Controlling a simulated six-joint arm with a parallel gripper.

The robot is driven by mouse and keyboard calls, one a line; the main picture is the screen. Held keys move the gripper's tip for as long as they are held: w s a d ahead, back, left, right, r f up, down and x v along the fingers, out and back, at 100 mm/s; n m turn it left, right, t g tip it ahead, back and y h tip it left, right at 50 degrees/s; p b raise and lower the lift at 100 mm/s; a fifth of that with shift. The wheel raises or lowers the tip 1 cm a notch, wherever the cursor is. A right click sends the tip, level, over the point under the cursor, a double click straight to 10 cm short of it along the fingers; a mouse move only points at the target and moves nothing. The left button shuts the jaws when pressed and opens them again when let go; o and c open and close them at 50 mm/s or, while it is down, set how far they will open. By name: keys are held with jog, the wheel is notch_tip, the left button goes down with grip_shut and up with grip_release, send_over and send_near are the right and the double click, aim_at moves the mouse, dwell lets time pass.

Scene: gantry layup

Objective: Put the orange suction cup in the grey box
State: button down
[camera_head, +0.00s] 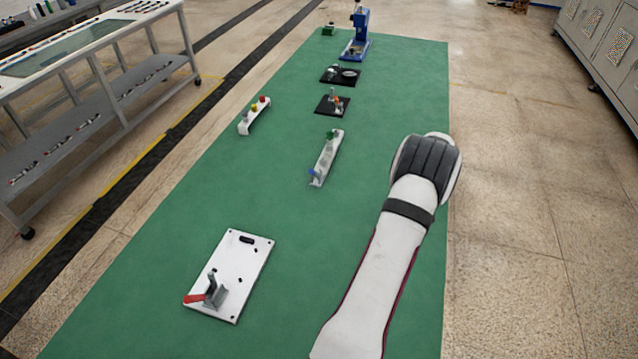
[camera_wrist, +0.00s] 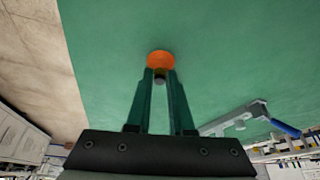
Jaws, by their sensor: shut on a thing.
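The orange suction cup (camera_wrist: 160,60) shows in the wrist view at the fingertips of my gripper (camera_wrist: 160,80). The gripper is shut on the cup's dark stem, with the orange disc beyond the tips. The green surface lies behind the cup; I cannot tell whether they touch. In the head view my white arm hides the gripper and the cup. I cannot make out a grey box in either view.
On the green table (camera_head: 300,260) are a white plate with a red-handled clamp (camera_head: 250,262), a pale bar with blue and green parts (camera_head: 328,160), a white button block (camera_head: 255,117), two black pads and a blue press (camera_head: 357,35). Much green surface is clear.

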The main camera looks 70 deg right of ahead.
jog(key=w, duration=2.3)
jog(key=shift+w, duration=0.4)
jog(key=shift+w+f, duration=0.1)
jog(key=shift+f, duration=0.2)
jog(key=c, duration=0.7)
grip_release()
jog(key=shift+r, duration=0.1)
